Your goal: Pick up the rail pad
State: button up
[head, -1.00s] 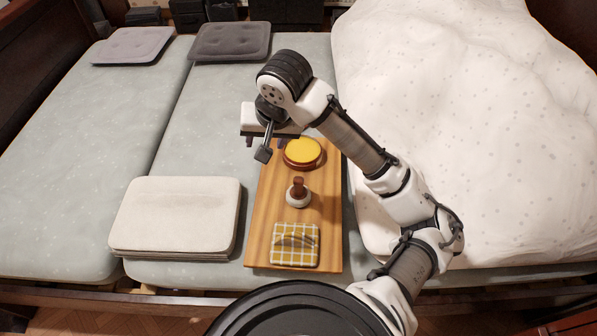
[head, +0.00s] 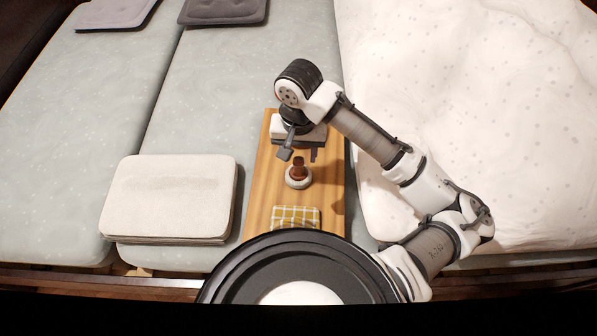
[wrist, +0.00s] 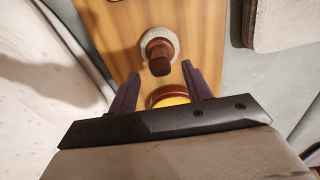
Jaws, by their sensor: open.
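A yellow-and-white checked square pad (head: 296,216) lies at the near end of a wooden board (head: 262,190). It is the most pad-like thing on the board, but I cannot tell for certain that it is the rail pad. My round black base hides its near part in the head view. My gripper (head: 298,148) is open and empty above the far part of the board, beyond the checked pad. In the wrist view, the gripper's two fingers (wrist: 158,80) are apart. A yellow disc in a red-brown rim (wrist: 170,96) shows partly between them.
A brown knob on a pale round base (head: 298,174) stands between my gripper and the checked pad; the wrist view also shows it (wrist: 159,52). A stack of cream pads (head: 168,198) lies left of the board. A spotted white quilt (head: 450,120) is at the right.

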notch_tip(320, 180, down, 5)
jog(key=shift+s+f, duration=0.1)
dwell(0.3)
jog(key=c, duration=1.1)
jog(key=shift+o, duration=0.2)
jog(key=shift+r, duration=0.2)
notch_tip(320, 180, up, 20)
jog(key=p, duration=0.2)
jog(key=shift+f, duration=0.15)
